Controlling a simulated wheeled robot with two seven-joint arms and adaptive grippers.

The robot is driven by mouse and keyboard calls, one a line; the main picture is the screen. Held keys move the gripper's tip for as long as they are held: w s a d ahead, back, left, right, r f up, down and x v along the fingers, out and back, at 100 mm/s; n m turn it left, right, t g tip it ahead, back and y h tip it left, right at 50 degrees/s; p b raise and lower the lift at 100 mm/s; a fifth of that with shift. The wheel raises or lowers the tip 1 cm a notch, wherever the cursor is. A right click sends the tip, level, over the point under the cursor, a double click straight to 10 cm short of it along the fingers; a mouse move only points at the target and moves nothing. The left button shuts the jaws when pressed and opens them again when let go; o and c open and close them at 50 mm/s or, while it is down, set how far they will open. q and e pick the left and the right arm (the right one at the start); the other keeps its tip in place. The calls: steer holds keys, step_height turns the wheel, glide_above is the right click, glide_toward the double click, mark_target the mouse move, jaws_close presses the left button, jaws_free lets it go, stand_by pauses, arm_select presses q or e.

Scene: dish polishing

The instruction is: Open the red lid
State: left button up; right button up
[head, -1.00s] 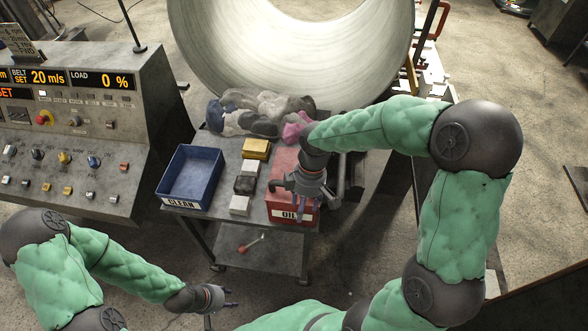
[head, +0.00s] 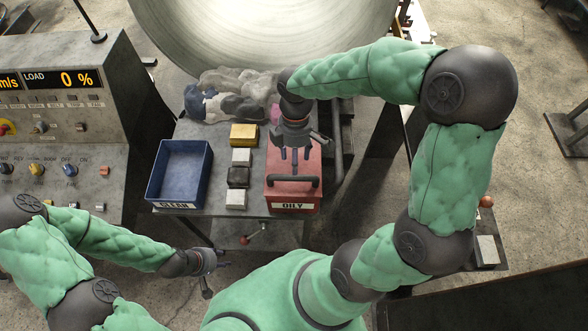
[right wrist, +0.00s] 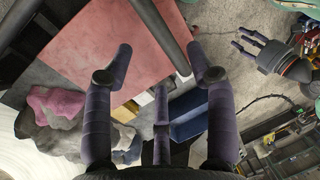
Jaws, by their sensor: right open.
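The red lid (head: 310,170) covers the bin labelled OILY on the cart, and it lies closed. A dark bar handle (head: 293,183) runs along its front side. My right gripper (head: 294,157) is over the lid, fingers pointing down, just behind the handle in the head view. In the right wrist view the fingers (right wrist: 160,62) are spread and empty, with the red lid (right wrist: 85,40) and a dark bar beyond them. Contact with the lid cannot be told. My left gripper (head: 217,260) is low at the left, away from the lid, its fingers apart and empty.
A blue open bin (head: 180,172) labelled CLEAN stands left of the red one, with several small blocks (head: 238,175) between. Crumpled rags (head: 230,97) lie behind. A large metal drum (head: 265,35) is at the back, a control console (head: 60,110) at the left.

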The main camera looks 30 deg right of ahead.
steer(key=f, duration=0.4)
steer(key=s+f, duration=0.1)
steer(key=f, duration=0.1)
steer(key=shift+a+f, duration=0.15)
steer(key=shift+a, duration=0.15)
jaws_close()
